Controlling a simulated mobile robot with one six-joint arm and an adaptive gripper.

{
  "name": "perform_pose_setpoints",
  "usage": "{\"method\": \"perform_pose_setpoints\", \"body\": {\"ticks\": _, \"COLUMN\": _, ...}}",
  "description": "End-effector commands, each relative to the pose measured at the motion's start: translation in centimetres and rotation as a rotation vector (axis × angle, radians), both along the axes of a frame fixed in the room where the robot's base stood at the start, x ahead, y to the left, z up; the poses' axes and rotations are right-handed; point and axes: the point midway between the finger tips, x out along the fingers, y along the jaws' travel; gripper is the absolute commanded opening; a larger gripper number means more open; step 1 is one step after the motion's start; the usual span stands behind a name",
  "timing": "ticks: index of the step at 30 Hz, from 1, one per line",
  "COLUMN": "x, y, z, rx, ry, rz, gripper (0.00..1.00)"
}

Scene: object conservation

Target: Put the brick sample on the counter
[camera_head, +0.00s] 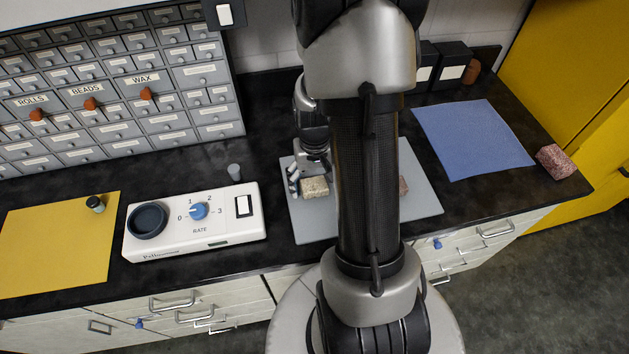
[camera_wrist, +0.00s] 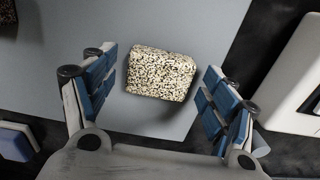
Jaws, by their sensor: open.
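A pale block with dark speckles (camera_head: 314,188) lies on the grey mat (camera_head: 310,228). It also shows in the wrist view (camera_wrist: 161,74), between my fingers with a gap on each side. My gripper (camera_head: 308,176) is open just above it and holds nothing. A reddish block (camera_head: 403,186) sits on the same mat, partly hidden behind my arm. A dark brown thing in the wrist view's top left corner (camera_wrist: 8,12) may be that block. A pinkish-red speckled block (camera_head: 556,162) lies on the black counter (camera_head: 490,205) near its right edge. I cannot tell for certain which is the brick sample.
A white rate device (camera_head: 195,222) stands left of the mat, with a small grey cup (camera_head: 234,172) behind it. A yellow mat (camera_head: 60,240) bears a small jar (camera_head: 95,204). A blue mat (camera_head: 472,138) is empty. Drawers (camera_head: 110,90) and black boxes (camera_head: 452,65) stand behind.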

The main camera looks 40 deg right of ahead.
Motion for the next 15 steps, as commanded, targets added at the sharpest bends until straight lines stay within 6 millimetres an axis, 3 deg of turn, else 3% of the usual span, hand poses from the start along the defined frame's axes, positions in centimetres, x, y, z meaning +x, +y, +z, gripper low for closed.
{"method": "perform_pose_setpoints", "body": {"ticks": 8, "x": 0.1, "y": 0.0, "z": 1.4, "rx": -0.002, "ry": -0.003, "rz": 0.0, "gripper": 0.78}}
{"method": "perform_pose_setpoints", "body": {"ticks": 15, "x": 0.1, "y": -0.1, "z": 6.6, "rx": -0.003, "ry": -0.005, "rz": 0.0, "gripper": 0.78}}
